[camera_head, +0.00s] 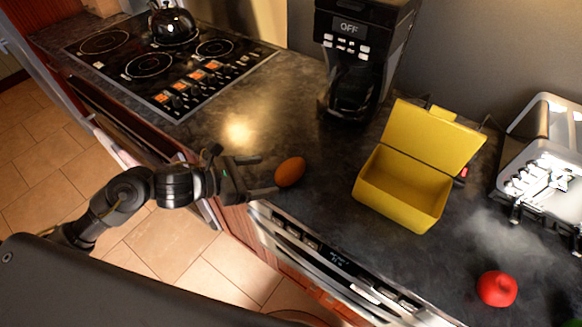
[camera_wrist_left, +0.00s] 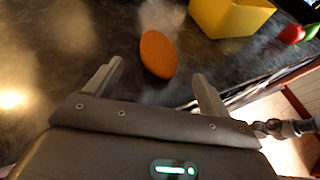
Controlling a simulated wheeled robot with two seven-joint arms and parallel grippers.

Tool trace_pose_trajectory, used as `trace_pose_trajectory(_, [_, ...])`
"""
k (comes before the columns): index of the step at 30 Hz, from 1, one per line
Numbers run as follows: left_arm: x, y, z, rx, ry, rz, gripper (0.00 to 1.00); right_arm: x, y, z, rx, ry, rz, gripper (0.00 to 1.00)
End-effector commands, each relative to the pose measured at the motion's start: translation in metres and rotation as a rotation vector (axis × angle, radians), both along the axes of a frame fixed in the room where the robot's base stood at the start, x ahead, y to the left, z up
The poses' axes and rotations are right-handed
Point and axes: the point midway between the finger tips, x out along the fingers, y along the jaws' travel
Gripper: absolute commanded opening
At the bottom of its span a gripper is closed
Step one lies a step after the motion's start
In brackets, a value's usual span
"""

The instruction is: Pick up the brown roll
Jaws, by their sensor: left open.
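The brown roll (camera_head: 290,172) is an orange-brown oval lying on the dark counter near its front edge. My left gripper (camera_head: 269,175) is open, with its fingers pointing at the roll from the left. In the left wrist view the roll (camera_wrist_left: 158,54) lies just beyond the two fingertips (camera_wrist_left: 158,72), roughly centred between them. The fingers do not appear to be closed on it. My right gripper is not in view.
An open yellow box (camera_head: 405,188) stands right of the roll, with a red tomato-like item (camera_head: 497,289) farther right. A coffee maker (camera_head: 362,60), a toaster (camera_head: 545,150) and a stove with a kettle (camera_head: 172,25) stand behind and around.

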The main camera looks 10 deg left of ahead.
Motion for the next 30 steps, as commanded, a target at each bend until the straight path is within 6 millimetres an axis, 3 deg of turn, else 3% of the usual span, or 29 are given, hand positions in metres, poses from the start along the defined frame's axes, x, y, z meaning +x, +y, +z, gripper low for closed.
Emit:
trace_pose_trajectory(4, [0.011, -0.013, -0.005, -0.002, 0.000, 0.002, 0.82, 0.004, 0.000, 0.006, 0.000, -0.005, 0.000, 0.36])
trace_pose_trajectory(12, [0.017, -0.021, -0.008, -0.002, 0.001, -0.002, 0.82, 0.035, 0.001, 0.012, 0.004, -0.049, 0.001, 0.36])
trace_pose_trajectory(18, [0.033, -0.041, -0.016, -0.004, 0.005, -0.003, 0.82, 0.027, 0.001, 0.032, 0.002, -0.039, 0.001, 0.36])
trace_pose_trajectory(24, [0.045, -0.053, -0.027, -0.001, 0.001, -0.003, 0.82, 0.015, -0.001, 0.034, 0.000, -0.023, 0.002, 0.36])
trace_pose_trajectory(30, [0.045, -0.053, -0.029, 0.000, -0.001, -0.004, 0.82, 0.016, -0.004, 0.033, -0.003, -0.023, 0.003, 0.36])
